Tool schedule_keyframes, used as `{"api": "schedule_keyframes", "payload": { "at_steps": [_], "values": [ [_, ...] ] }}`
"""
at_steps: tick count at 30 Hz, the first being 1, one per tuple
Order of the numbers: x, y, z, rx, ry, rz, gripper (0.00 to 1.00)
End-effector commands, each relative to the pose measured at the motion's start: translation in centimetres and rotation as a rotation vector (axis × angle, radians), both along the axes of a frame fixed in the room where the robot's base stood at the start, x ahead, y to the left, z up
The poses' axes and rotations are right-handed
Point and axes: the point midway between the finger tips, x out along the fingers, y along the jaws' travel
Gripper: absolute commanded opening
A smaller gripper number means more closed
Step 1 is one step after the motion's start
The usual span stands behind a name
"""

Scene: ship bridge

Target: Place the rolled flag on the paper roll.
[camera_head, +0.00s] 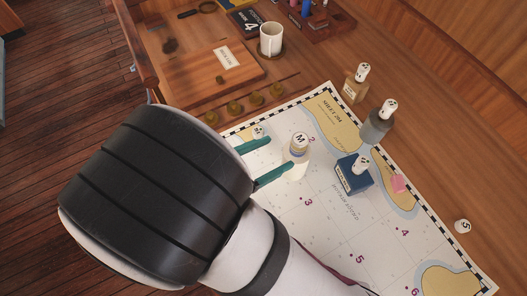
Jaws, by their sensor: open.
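My gripper (281,152) is open, its two teal fingers pointing right over the chart. A pale upright cylinder marked M (298,160) stands just beyond the fingertips; I cannot tell whether it touches the lower one. A small white piece with dark marks (258,130) shows beside the upper finger, partly hidden. I cannot tell for sure which thing is the rolled flag or the paper roll. My arm hides the lower left of the chart.
The chart (325,215) covers the table's middle. On or beside it stand a blue block (346,180), a grey bottle (373,127) and a tan bottle (351,91), all white-topped. A mug (271,45) and several brass pieces (234,107) are behind.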

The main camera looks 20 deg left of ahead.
Motion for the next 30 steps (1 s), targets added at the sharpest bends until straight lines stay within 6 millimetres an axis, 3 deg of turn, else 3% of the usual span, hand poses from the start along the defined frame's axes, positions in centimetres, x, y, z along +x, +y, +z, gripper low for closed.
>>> {"api": "schedule_keyframes", "payload": {
  "at_steps": [3, 9, 11, 12, 14, 15, 18, 19, 21, 24, 27, 30],
  "values": [
    [-1.5, 1.2, 0.8, 0.002, -0.003, 0.002, 0.76],
    [-2.2, 1.6, 1.2, 0.002, 0.000, -0.004, 0.76],
    [-2.1, 0.8, 1.4, 0.025, -0.001, -0.045, 0.76],
    [-1.9, -0.5, 1.7, 0.067, -0.001, -0.123, 0.76],
    [-1.8, -3.9, 2.3, 0.181, -0.010, -0.332, 0.76],
    [-2.2, -6.8, 2.8, 0.287, -0.026, -0.528, 0.76],
    [-5.6, -13.0, 3.5, 0.603, -0.130, -1.124, 0.76],
    [-6.9, -14.1, 3.7, 0.700, -0.176, -1.309, 0.76],
    [-9.5, -15.2, 4.0, 0.920, -0.305, -1.729, 0.76],
    [-11.3, -14.5, 4.7, 1.191, -0.501, -2.223, 0.76],
    [-11.4, -13.6, 5.4, 1.367, -0.641, -2.521, 0.76],
    [-11.2, -13.2, 5.8, 1.439, -0.699, -2.639, 0.76]
  ]
}}
